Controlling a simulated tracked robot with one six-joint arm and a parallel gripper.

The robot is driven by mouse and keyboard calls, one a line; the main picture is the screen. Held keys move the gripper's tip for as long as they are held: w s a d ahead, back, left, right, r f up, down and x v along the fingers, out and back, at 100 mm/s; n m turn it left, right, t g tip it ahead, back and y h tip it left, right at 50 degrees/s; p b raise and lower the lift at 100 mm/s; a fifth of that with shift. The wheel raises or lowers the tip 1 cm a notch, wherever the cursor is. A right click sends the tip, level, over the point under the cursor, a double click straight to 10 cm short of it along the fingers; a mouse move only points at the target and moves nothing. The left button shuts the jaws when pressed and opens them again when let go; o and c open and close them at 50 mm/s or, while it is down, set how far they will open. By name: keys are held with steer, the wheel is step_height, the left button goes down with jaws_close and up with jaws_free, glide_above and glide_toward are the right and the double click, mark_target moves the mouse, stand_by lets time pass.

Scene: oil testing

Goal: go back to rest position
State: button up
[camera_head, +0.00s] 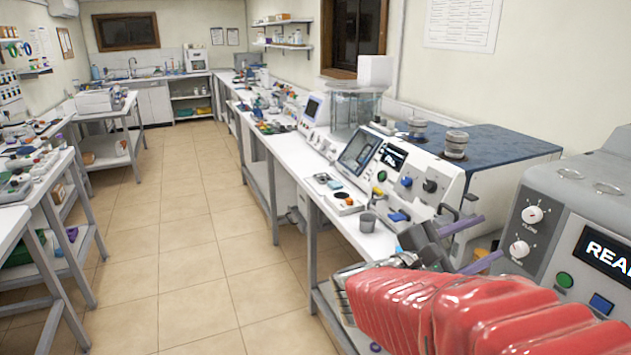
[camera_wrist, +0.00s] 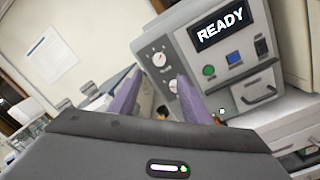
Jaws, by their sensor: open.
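My gripper (camera_head: 492,236) is at the lower right of the head view, at the end of my red-covered arm. Its two purple fingers are spread apart with nothing between them. They point toward the grey machine (camera_head: 530,240), whose lit display is cut off by the picture edge. In the wrist view my gripper (camera_wrist: 160,73) shows the same two fingers apart and empty. The grey machine (camera_wrist: 205,75) stands beyond them, its display reading READY. The picture there is tilted.
The white bench (camera_head: 372,243) runs along the right wall. It bears a white analyser (camera_head: 405,170) with a small screen and a small grey cup (camera_head: 367,222). Other tables (camera_head: 40,190) stand at the left. The tiled floor (camera_head: 185,225) between is clear.

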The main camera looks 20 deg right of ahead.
steer(key=s+a+f+m+g+y, duration=0.1)
steer(key=s+a+f+m+y, duration=0.3)
steer(key=f, duration=0.4)
steer(key=s+a+f+m+g+y, duration=0.1)
steer(key=s+a+f+m+y, duration=0.15)
steer(key=a+f+y, duration=0.5)
steer(key=a+r+m+t+y, duration=0.1)
steer(key=a+m+t+y, duration=0.1)
steer(key=a, duration=0.6)
steer(key=w+a+r+m+t+y, duration=0.1)
steer(key=a+r+m+t+y, duration=0.1)
steer(key=a, duration=0.7)
steer(key=m+t+y, duration=0.1)
steer(key=y, duration=0.1)
steer(key=shift+w+r+y, duration=0.15)
steer(key=shift+w+y, duration=0.1)
steer(key=shift+y, duration=0.1)
